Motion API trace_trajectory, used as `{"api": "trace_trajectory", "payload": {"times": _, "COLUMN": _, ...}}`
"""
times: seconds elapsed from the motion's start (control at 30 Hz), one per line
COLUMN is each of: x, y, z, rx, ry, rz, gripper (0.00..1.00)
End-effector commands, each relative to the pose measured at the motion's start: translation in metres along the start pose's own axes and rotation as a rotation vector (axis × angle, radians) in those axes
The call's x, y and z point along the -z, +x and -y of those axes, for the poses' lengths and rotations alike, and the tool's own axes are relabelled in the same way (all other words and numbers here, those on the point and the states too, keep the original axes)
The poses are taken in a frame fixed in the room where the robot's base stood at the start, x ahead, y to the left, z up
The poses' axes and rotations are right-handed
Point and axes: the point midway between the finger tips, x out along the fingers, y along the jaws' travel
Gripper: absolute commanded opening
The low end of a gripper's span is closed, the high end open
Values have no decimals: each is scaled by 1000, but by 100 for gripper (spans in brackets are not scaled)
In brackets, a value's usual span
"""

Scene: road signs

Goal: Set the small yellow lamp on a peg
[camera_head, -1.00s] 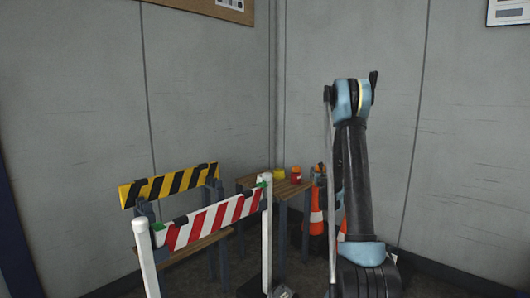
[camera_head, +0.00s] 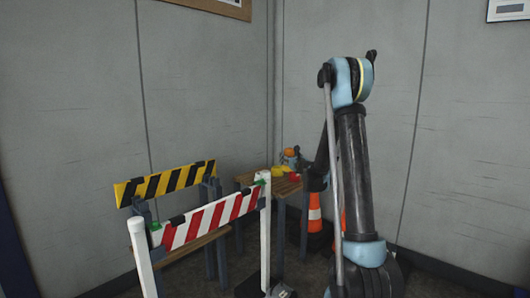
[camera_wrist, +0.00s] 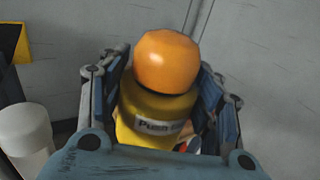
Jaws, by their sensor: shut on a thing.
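The small yellow lamp has an orange dome and a yellow body with a "Push" label. In the wrist view the lamp (camera_wrist: 158,105) sits upright between the two fingers of my gripper (camera_wrist: 165,110), which is shut on it. In the head view my gripper (camera_head: 291,160) is small and partly hidden behind my arm, above the rear bench, with the lamp's orange top (camera_head: 291,152) showing. The red-and-white striped barrier (camera_head: 210,219) has white posts, the right one (camera_head: 265,225) nearer the lamp. A white rounded post top (camera_wrist: 24,128) shows left of the gripper in the wrist view.
The rear wooden bench (camera_head: 255,179) carries yellow and red items. A yellow-and-black striped board (camera_head: 165,184) stands behind the barrier. Orange-and-white cones (camera_head: 314,213) stand right of the bench. Grey walls close the corner behind.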

Motion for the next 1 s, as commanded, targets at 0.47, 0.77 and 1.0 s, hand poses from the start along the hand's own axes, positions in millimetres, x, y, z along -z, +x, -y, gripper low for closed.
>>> {"api": "trace_trajectory", "payload": {"times": 0.47, "x": -59, "y": -18, "z": -134, "rx": -307, "ry": 0, "rz": -2, "gripper": 26}}
{"api": "trace_trajectory", "payload": {"times": 0.77, "x": -50, "y": -19, "z": -137, "rx": -316, "ry": 0, "rz": -2, "gripper": 26}}
{"api": "trace_trajectory", "payload": {"times": 1.0, "x": -32, "y": -19, "z": -137, "rx": -315, "ry": 0, "rz": -2, "gripper": 26}}
